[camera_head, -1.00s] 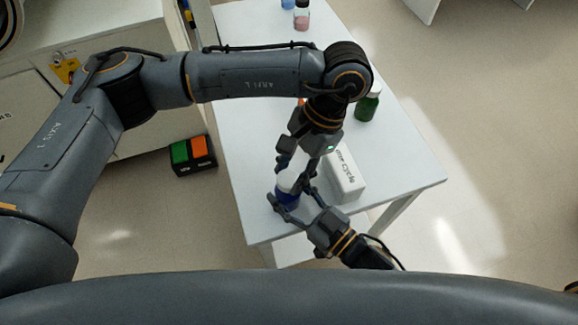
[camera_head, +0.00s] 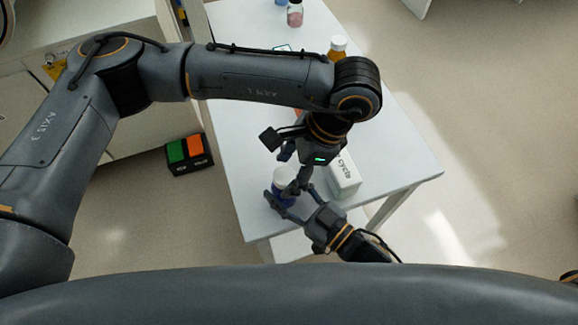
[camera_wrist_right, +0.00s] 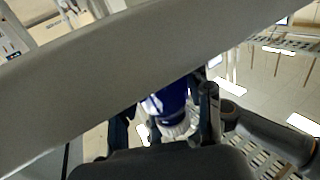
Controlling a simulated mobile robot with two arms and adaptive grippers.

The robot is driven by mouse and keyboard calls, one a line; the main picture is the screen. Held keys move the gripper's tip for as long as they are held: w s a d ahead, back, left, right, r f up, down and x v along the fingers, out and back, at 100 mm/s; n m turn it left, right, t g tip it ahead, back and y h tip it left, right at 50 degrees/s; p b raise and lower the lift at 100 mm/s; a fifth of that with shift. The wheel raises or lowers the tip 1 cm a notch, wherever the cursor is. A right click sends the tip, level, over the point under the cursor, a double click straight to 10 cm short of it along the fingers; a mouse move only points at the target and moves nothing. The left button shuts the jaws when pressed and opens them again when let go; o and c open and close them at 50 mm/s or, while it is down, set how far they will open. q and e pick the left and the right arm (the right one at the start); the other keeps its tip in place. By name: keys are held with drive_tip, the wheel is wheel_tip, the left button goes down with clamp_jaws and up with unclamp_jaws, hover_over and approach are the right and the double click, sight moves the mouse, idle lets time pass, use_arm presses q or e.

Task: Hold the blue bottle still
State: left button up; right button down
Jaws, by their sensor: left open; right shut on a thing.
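The blue bottle (camera_head: 281,187), with a white cap, stands near the front edge of the white table. My right gripper (camera_head: 288,196) comes in from the lower right and is shut on the bottle, one finger on each side. In the right wrist view the blue bottle (camera_wrist_right: 168,98) shows between the two fingers of my right gripper (camera_wrist_right: 165,122). My left gripper (camera_head: 293,168) points down from above, open, close over the bottle's cap. Its fingers partly cover the bottle, and I cannot tell whether they touch it.
A white box (camera_head: 344,177) with lettering stands close right of the grippers. An orange bottle (camera_head: 336,51) with a white cap and a pink-filled vial (camera_head: 295,14) stand farther back on the table (camera_head: 245,165). A green and orange switch box (camera_head: 189,154) is left of the table.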

use_arm(q)
drive_tip(key=shift+r, duration=2.3)
drive_tip(key=shift+c, duration=0.5)
